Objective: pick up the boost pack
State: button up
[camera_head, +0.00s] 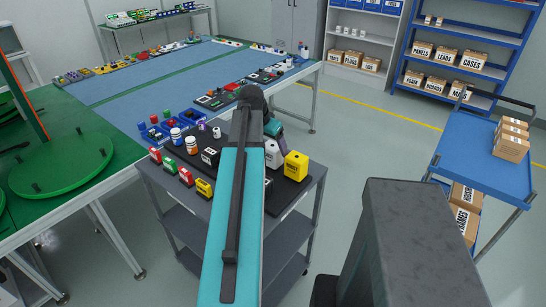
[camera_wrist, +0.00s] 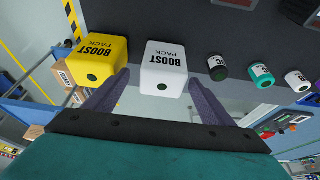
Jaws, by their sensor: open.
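A white boost pack (camera_wrist: 165,68) with black lettering stands on the dark cart top. It shows in the head view (camera_head: 273,156), partly hidden by my arm. A yellow boost pack (camera_wrist: 93,62) stands just left of it in the wrist view and right of it in the head view (camera_head: 296,165). My gripper (camera_wrist: 159,79) is open and empty. Its two purple fingers point at the white pack, one tip toward each side of it; I cannot tell how far the tips are from it. The left finger tip is near the gap between both packs.
Small black (camera_wrist: 217,68), green (camera_wrist: 262,76) and white (camera_wrist: 298,81) cylinders stand right of the white pack in the wrist view. The grey cart (camera_head: 317,181) also carries small colored blocks. A blue trolley (camera_head: 460,165) with boxes stands at right.

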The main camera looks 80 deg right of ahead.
jog(key=shift+s+d+f, duration=0.15)
jog(key=shift+d+f, duration=0.05)
jog(key=shift+f, duration=0.45)
jog(key=shift+p+x, duration=1.15)
jog(key=shift+x, duration=1.45)
jog(key=shift+d, duration=0.15)
jog(key=shift+c, duration=0.6)
jog(key=shift+r, duration=0.1)
jog(key=c, duration=1.8)
